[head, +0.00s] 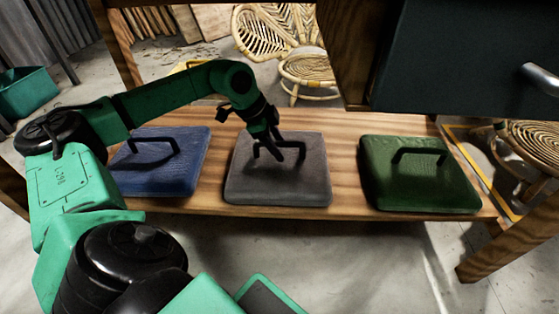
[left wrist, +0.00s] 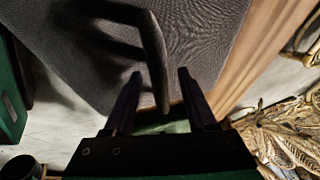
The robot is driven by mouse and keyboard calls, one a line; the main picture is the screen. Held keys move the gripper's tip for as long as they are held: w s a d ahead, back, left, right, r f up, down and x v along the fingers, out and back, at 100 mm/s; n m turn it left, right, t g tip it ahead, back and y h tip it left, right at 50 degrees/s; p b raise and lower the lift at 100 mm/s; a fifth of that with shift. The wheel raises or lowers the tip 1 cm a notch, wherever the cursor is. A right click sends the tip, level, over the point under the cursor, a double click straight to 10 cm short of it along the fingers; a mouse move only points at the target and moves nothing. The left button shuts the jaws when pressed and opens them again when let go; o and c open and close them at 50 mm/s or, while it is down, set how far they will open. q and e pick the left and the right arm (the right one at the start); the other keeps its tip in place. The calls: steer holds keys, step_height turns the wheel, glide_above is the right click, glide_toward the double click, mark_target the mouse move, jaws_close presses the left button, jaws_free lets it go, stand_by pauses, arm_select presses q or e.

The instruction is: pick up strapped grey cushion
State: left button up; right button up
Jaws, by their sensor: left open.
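The grey cushion (head: 252,187) lies flat on a wooden shelf board (head: 343,178), between a blue and a green cushion. Its dark strap stands up as a loop. My left gripper (head: 281,148) is over the cushion with its fingers down at the strap. In the left wrist view the cushion (left wrist: 212,30) fills the upper part, and the strap (left wrist: 154,55) runs between the two open fingers. I cannot tell whether either finger touches it. The fingers partly hide the strap in the head view. My right gripper is not in view.
The blue cushion (head: 182,178) lies left and the green cushion (head: 420,188) right, each with a raised dark strap. A dark drawer unit (head: 455,60) overhangs the board at upper right. Rattan chairs (head: 308,68) stand behind. A green bin (head: 27,92) is at far left.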

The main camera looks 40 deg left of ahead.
arm_select(q)
steer(key=shift+r, duration=0.15)
jaws_close()
stand_by(1.2)
